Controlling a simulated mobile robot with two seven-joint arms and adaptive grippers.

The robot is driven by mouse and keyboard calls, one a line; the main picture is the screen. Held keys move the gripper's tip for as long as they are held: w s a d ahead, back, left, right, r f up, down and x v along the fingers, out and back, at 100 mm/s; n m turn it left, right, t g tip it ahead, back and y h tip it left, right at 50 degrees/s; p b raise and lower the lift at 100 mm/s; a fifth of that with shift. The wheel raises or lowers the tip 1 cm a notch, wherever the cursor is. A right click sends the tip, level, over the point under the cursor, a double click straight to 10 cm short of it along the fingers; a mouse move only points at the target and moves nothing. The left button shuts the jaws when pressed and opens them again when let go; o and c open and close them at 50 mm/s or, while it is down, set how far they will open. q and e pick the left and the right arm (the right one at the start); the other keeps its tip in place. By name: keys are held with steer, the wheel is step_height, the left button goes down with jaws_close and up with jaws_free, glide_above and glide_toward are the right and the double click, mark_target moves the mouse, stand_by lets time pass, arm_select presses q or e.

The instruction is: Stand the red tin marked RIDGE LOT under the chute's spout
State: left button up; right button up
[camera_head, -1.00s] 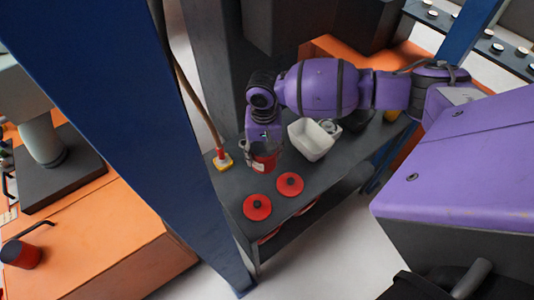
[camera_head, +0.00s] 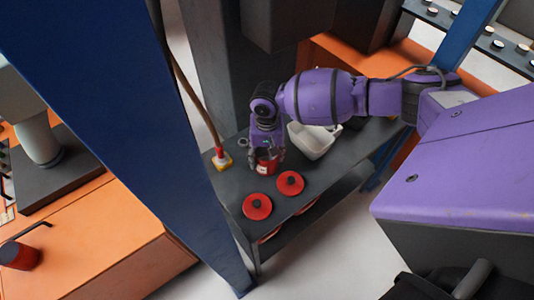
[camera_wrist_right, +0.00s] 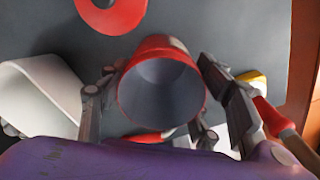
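A red tin (camera_head: 266,166) with a pale label is upright at the grey table, between the fingers of my right gripper (camera_head: 266,152). The label's writing is too small to read. In the right wrist view I look down into the open, empty tin (camera_wrist_right: 160,92). The right gripper's fingers (camera_wrist_right: 163,75) lie along both sides of it, tips close against its wall, and seem shut on it. I cannot tell if its base touches the tabletop. The chute's spout cannot be made out. My left gripper is not in view.
Two red discs with dark knobs (camera_head: 257,206) (camera_head: 290,183) lie at the table's front. A white bin (camera_head: 313,140) stands right of the tin. A blue post (camera_head: 130,130) rises at the left.

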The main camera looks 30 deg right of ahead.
steer(key=shift+o, duration=1.3)
steer(key=shift+r, duration=0.1)
